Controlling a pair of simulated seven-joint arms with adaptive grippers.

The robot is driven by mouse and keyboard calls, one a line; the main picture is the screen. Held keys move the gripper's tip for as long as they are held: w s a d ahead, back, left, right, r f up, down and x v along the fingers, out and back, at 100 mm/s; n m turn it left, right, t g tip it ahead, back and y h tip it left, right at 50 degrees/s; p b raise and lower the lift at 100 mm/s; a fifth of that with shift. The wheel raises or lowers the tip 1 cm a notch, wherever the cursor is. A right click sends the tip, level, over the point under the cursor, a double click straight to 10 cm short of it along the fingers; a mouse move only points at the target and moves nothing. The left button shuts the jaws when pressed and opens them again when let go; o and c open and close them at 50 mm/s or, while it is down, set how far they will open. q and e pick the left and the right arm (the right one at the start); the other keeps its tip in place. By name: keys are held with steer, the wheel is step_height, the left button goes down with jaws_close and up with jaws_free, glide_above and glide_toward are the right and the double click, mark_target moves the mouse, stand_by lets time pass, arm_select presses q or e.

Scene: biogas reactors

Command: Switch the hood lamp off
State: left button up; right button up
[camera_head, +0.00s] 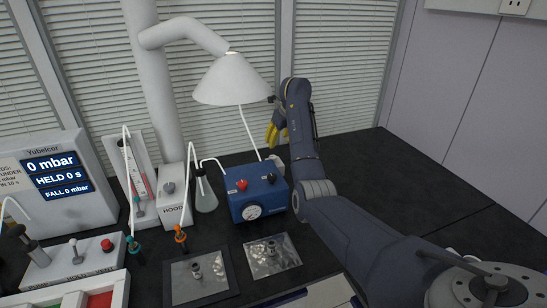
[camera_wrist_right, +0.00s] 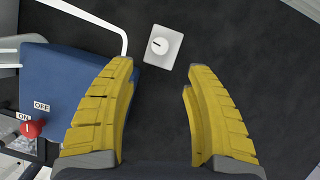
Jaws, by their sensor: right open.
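The white cone-shaped hood (camera_head: 233,80) hangs from a thick white pipe, and a thin white cord runs down from it behind the blue box. A small white plate with a round knob (camera_wrist_right: 162,46) lies on the dark bench beyond my fingertips in the right wrist view; a dark mark on the knob points left. It is partly hidden behind the blue box in the head view (camera_head: 276,160). My right gripper (camera_wrist_right: 158,78) is open and empty, its yellow fingers also visible above the blue box's back right in the head view (camera_head: 273,130). My left gripper is out of view.
The blue box (camera_head: 257,193) with red and black knobs and a gauge stands close to my right gripper. A white box labelled HOOD (camera_head: 174,215), a flask (camera_head: 205,195) and a display unit (camera_head: 60,185) stand left. The bench's back right (camera_head: 365,160) is clear.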

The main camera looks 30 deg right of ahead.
mark_target(273, 156)
steer(key=x, duration=1.1)
steer(key=shift+s, duration=0.1)
jaws_close()
stand_by(0.3)
